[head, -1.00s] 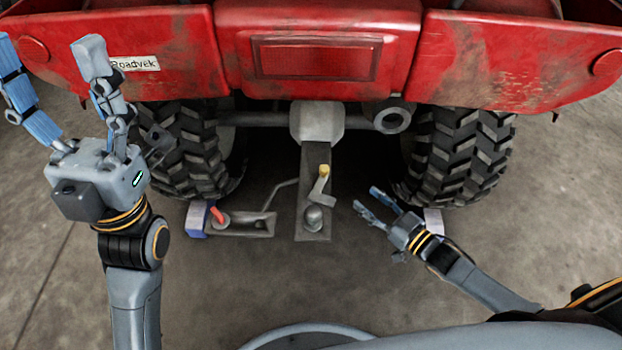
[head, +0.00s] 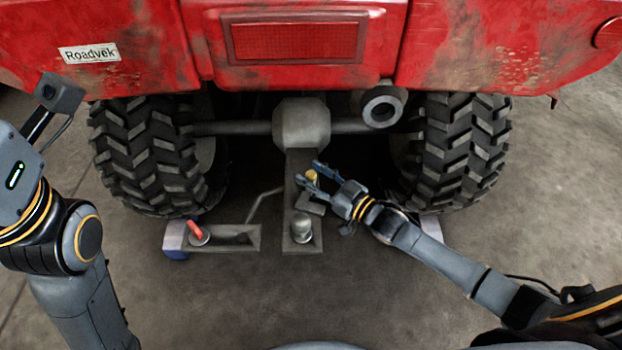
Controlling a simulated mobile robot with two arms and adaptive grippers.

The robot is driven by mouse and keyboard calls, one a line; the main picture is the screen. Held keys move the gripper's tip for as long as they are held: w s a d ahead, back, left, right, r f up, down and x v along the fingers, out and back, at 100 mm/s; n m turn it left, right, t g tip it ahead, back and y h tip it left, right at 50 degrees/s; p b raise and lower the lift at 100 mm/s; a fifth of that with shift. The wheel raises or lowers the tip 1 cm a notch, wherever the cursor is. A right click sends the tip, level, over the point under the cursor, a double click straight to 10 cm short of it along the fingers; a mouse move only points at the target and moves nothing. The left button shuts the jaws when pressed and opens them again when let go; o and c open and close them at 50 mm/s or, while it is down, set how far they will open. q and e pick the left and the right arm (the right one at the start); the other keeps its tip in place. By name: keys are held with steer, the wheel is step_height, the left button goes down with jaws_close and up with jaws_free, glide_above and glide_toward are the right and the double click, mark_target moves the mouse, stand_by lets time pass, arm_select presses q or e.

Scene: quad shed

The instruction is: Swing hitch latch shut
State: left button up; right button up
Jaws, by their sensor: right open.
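The hitch latch is a small grey lever with a yellow knob (head: 312,178) on the dark drawbar (head: 302,160) under the red vehicle. My right gripper (head: 307,172) is open, with its two fingers reaching over the drawbar on either side of the knob. I cannot tell whether either finger touches it. The fingers partly hide the lever. The grey hitch ball (head: 302,230) stands on the drawbar's near end. My left gripper body (head: 18,170) is at the left edge, away from the hitch, with its fingers out of view.
The left tyre (head: 145,155) and right tyre (head: 460,150) flank the hitch. The red body (head: 300,80) overhangs it. The near floor is largely clear.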

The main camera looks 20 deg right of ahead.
steer(key=shift+w+a, duration=0.25)
steer(key=shift+w, duration=0.2)
jaws_close()
